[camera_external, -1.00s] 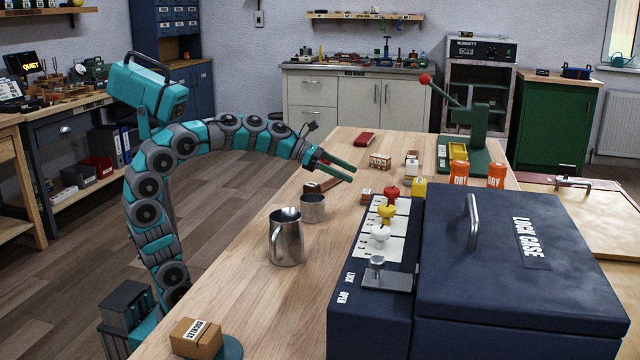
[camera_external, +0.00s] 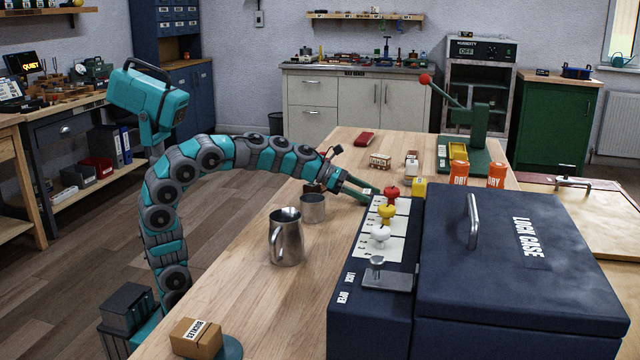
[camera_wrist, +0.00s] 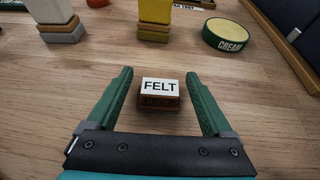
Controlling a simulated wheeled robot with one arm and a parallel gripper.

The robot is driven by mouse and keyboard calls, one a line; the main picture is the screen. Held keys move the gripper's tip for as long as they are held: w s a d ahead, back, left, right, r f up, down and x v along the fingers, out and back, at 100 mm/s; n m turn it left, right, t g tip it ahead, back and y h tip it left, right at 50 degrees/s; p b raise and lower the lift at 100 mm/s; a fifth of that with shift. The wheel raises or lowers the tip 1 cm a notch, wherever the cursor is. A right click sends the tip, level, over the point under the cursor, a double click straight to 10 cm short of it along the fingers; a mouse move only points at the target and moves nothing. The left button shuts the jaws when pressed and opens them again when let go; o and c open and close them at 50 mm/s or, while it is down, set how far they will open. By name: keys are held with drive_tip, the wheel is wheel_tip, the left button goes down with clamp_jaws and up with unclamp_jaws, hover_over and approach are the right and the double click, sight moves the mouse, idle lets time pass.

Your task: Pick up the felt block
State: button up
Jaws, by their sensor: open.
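The felt block (camera_wrist: 160,93) is a small reddish-brown block with a white top label reading FELT. In the wrist view it lies on the wooden bench between the tips of my gripper's two green fingers. My gripper (camera_wrist: 161,90) is open, with a gap on each side of the block. In the external view my gripper (camera_external: 366,194) is low over the bench, just left of the dark blue lock case (camera_external: 520,260). The felt block is hidden there behind my gripper.
In the wrist view a yellow block (camera_wrist: 154,20), a grey-and-tan block (camera_wrist: 58,27) and a round CREAM tin (camera_wrist: 226,36) stand beyond the felt block. In the external view a steel jug (camera_external: 286,240) and a steel cup (camera_external: 313,208) stand near my arm.

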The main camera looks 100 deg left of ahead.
clamp_jaws()
idle(0.7)
